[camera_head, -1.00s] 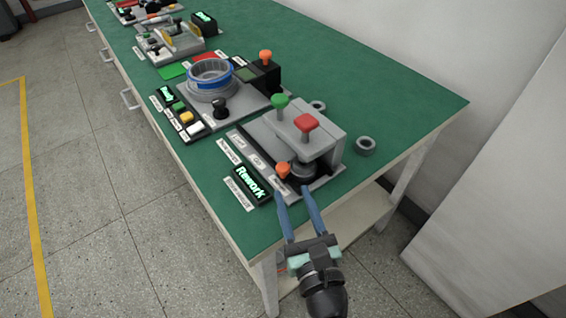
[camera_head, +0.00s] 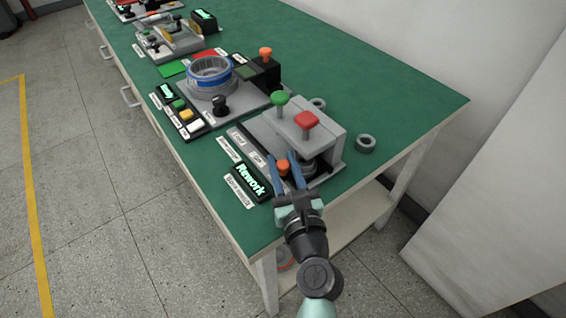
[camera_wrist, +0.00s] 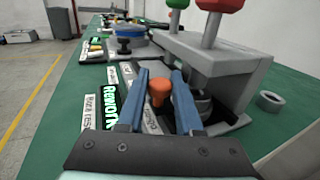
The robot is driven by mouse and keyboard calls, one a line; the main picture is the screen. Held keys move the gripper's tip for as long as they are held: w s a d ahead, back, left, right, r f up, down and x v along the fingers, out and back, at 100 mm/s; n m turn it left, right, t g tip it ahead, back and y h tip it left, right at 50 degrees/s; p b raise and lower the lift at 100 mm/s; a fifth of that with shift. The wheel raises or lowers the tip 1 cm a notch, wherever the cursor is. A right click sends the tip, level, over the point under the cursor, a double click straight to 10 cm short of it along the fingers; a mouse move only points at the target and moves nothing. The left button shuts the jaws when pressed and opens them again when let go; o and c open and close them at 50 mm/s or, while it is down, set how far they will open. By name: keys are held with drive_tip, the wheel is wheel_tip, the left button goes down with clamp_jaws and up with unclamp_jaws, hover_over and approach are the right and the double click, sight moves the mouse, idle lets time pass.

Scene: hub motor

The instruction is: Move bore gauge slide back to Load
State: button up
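The bore gauge station (camera_head: 330,150) is a grey block over a flat track, with a green knob (camera_head: 280,98) and a red knob (camera_head: 307,120) on top. The slide's orange knob (camera_head: 283,167) stands at the front end by the block. In the wrist view the orange knob (camera_wrist: 160,88) shows between my blue fingers. My gripper (camera_head: 283,158) is open, one finger on each side of the knob, with gaps visible. A dark round part (camera_wrist: 203,105) sits under the block, mostly hidden. Labels, one seemingly reading Load (camera_head: 238,140), lie along the track.
A lit Rework display (camera_head: 250,182) stands left of the slide. A loose grey ring (camera_head: 365,144) lies on the green table (camera_head: 400,110) to the right. Another station with a blue-banded ring (camera_head: 210,75) and buttons stands behind.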

clamp_jaws()
idle(1.1)
